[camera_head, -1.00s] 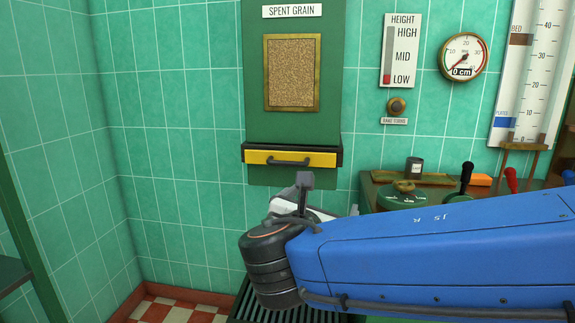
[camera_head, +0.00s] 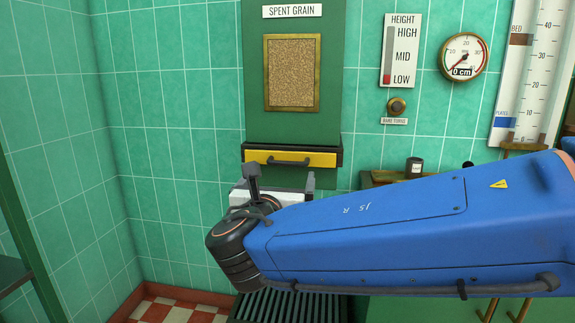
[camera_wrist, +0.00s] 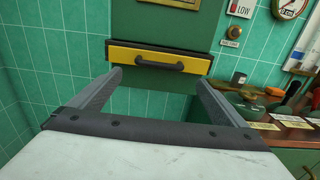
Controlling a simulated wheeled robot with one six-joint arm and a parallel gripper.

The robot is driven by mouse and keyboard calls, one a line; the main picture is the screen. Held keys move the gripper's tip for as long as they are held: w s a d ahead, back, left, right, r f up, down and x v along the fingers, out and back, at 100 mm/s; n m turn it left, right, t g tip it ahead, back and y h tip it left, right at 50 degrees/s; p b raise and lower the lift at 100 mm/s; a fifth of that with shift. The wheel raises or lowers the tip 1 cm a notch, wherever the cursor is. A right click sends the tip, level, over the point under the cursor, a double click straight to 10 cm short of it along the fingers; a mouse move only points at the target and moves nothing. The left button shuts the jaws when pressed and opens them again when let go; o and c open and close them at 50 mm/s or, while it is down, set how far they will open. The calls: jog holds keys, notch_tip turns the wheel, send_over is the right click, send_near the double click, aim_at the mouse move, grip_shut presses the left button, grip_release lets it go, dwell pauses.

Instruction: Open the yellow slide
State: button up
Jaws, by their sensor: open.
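The yellow slide (camera_head: 291,159) is a flat yellow drawer front with a dark bar handle (camera_head: 290,162), set in a dark frame at the bottom of the green spent grain chute. It looks shut in the head view. In the wrist view the slide (camera_wrist: 134,58) and its handle (camera_wrist: 159,65) lie beyond my fingers, near the picture's upper middle. My gripper (camera_wrist: 158,92) is open and empty, its two grey fingers spread to either side below the handle. In the head view my gripper (camera_head: 282,183) is just below the slide, partly hidden by my wrist.
A green counter with a black-handled lever and labels (camera_wrist: 262,125) stands to the right. A dark slatted grate (camera_head: 290,308) lies below my arm. A green frame (camera_head: 30,255) stands at far left. Tiled wall left of the chute is clear.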

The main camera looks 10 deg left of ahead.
aim_at(287, 165)
jog(key=w, duration=1)
jog(key=shift+w, duration=0.4)
jog(key=c, duration=1.2)
jog(key=s, duration=1)
jog(key=shift+s, duration=0.35)
jog(key=o, duration=1.2)
jog(key=shift+d, duration=0.1)
